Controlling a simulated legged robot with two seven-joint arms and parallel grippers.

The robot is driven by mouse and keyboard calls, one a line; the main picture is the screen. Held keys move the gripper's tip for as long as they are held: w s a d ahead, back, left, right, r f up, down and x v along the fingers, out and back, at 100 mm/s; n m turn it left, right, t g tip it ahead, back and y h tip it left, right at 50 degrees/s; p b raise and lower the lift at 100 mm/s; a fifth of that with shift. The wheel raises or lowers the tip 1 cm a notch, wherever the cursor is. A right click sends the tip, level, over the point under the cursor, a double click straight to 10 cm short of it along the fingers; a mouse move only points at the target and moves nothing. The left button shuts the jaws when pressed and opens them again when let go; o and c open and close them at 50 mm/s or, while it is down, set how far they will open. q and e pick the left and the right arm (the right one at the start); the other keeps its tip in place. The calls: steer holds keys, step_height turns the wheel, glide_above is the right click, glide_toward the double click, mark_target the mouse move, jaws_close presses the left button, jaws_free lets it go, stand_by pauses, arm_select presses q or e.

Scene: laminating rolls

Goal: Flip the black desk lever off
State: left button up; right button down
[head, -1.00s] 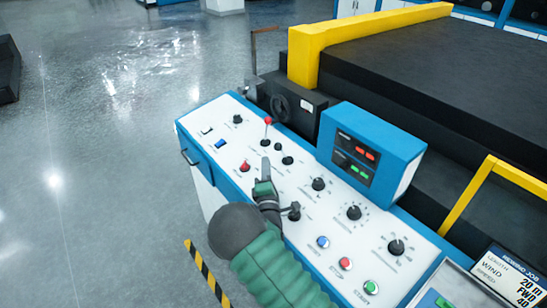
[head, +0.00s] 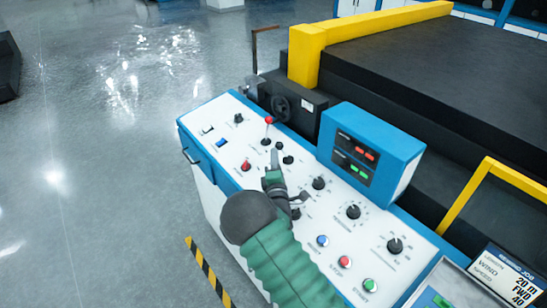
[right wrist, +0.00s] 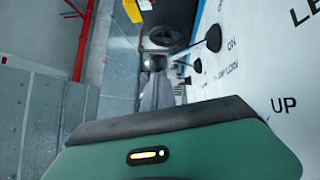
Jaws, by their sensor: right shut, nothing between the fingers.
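The blue-edged white control desk (head: 222,172) carries several controls. Two small black-topped levers stand close together near its middle: one (head: 288,160) just right of my right fingertips, the other slightly farther back and partly behind them. In the right wrist view, a black lever knob (right wrist: 213,38) stands beside the printed word ON. My right gripper (head: 274,156) is shut and empty, just left of these levers and above the panel. I cannot tell if it touches one. The gripper's green body covers the lower wrist view. My left gripper is not in view.
A blue display box (head: 375,140) rises to the right. Rotary knobs and coloured buttons lie along the near desk. A yellow-framed black machine (head: 400,60) is behind. Open floor (head: 90,150) lies left.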

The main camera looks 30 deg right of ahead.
mark_target(280, 144)
steer(key=shift+d+r, duration=0.15)
steer(key=shift+d, duration=0.1)
steer(key=d+r+m+g+p, duration=0.1)
steer(key=r+m+p, duration=0.1)
steer(key=p, duration=0.1)
steer(key=shift+d+g+y, duration=0.3)
steer(key=shift+d, duration=0.1)
steer(key=d+m, duration=0.1)
steer(key=d, duration=0.1)
steer(key=d+r+m+g+y+p, duration=0.1)
steer(key=d+m, duration=0.1)
steer(key=shift+w+g, duration=0.15)
steer(key=shift+g, duration=0.15)
steer(key=shift+r, duration=0.1)
